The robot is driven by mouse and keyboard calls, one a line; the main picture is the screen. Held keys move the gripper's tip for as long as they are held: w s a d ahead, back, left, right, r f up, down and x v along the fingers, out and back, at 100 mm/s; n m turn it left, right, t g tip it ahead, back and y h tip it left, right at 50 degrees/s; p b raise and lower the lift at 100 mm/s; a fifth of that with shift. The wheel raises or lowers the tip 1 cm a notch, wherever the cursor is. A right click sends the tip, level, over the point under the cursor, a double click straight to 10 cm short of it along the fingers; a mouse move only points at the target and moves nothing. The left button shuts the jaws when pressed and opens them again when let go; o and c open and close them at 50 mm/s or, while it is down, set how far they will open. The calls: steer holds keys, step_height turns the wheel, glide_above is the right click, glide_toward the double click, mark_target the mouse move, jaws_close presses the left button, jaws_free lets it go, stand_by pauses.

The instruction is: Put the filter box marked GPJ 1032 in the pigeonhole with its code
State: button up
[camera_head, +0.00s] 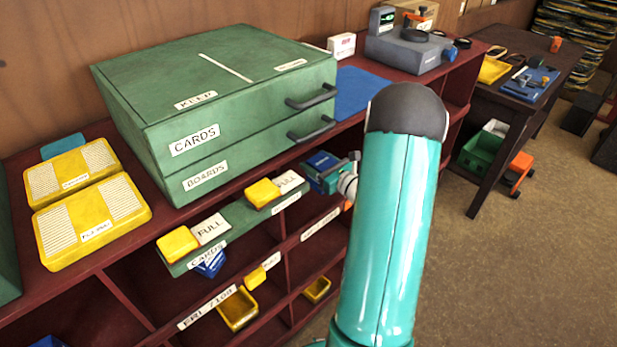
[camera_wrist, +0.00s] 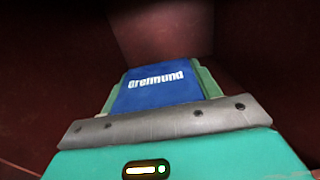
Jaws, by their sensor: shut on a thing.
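My gripper (camera_head: 338,176) is at the front of the dark red shelf unit, right of the green cabinet, partly hidden by my own teal arm. It is shut on a blue and green box (camera_head: 321,163). The wrist view shows this box (camera_wrist: 155,85) beyond the grey jaw bar, with "Greimund" in white on its blue face. The code GPJ 1032 does not show on the visible face. Dark red walls (camera_wrist: 250,45) surround the box in that view. The pigeonholes (camera_head: 318,262) lie below, and the label strip (camera_head: 320,225) near my gripper is too small to read.
The green cabinet (camera_head: 215,120) marked CARDS and BOARDS stands on the unit, with two yellow cases (camera_head: 90,220) to its left. Green flaps with yellow blocks (camera_head: 178,244) and FULL signs stick out in front. A white box (camera_head: 342,45) stands behind.

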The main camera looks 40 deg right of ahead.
steer(key=w+f, duration=0.1)
steer(key=f, duration=0.1)
steer(key=w+f, duration=0.2)
steer(key=f, duration=0.1)
steer(key=w+f, duration=0.1)
steer(key=f, duration=0.1)
steer(key=shift+w+d+f, duration=0.25)
steer(key=shift+f, duration=0.5)
steer(key=shift+s, duration=0.1)
steer(key=shift+f, duration=0.15)
steer(key=o, duration=1.2)
steer(key=shift+c, duration=0.2)
steer(key=shift+s, duration=0.1)
steer(key=s, duration=1.1)
steer(key=shift+s+d, duration=0.15)
steer(key=shift+s, duration=0.25)
